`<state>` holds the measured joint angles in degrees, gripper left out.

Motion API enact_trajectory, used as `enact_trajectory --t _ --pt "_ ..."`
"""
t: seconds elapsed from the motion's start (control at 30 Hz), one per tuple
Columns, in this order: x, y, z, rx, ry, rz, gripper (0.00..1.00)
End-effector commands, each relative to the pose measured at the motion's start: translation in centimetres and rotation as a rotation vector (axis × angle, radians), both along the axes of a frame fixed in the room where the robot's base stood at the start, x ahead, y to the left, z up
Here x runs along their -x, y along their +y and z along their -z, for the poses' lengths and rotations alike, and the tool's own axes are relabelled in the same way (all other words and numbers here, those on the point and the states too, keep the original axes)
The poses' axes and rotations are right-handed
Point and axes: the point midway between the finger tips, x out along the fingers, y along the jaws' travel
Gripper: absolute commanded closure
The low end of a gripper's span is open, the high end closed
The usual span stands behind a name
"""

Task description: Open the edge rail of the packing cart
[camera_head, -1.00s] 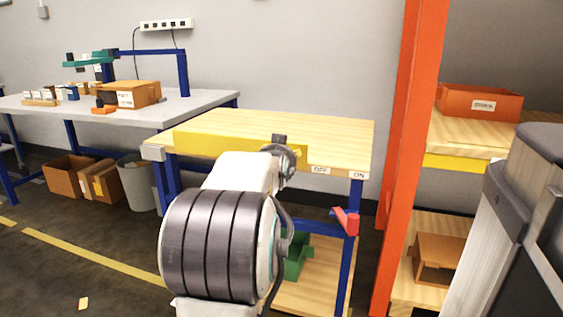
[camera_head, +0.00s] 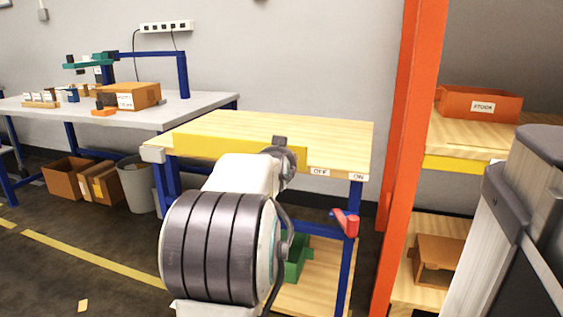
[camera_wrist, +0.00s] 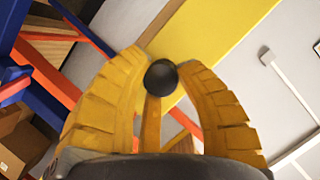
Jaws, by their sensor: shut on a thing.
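The packing cart (camera_head: 335,140) has a pale wooden top on blue legs. Its yellow edge rail (camera_head: 205,146) lies along the front edge of the top, and my arm hides its right part. In the wrist view, the rail (camera_wrist: 205,35) is a broad yellow band beyond the fingers. My gripper (camera_wrist: 160,62) has its yellow fingers closed around a dark round knob (camera_wrist: 161,78) in front of the rail. In the head view, my own wrist mostly hides the gripper and the knob.
OFF and ON labels mark the cart's front edge, with a red handle (camera_head: 346,222) below. A green bin (camera_head: 297,258) sits on the lower shelf. An orange post (camera_head: 405,150) stands right; a grey workbench (camera_head: 190,103) stands left. Floor at left is open.

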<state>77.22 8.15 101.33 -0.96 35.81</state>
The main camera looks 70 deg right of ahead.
Motion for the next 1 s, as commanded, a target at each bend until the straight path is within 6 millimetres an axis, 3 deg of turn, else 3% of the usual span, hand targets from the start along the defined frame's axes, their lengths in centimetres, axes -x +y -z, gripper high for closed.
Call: enact_trajectory --t 0.33,0.73,0.77,1.0 --pt "-0.3 0.1 5.3 -0.011 0.003 -0.006 1.00" --pt "-0.4 0.0 5.8 0.002 0.000 -0.008 1.00" --pt "-0.4 0.0 5.8 0.002 0.000 -0.008 0.65" --pt "-0.3 0.0 5.8 0.001 0.000 -0.005 0.44"
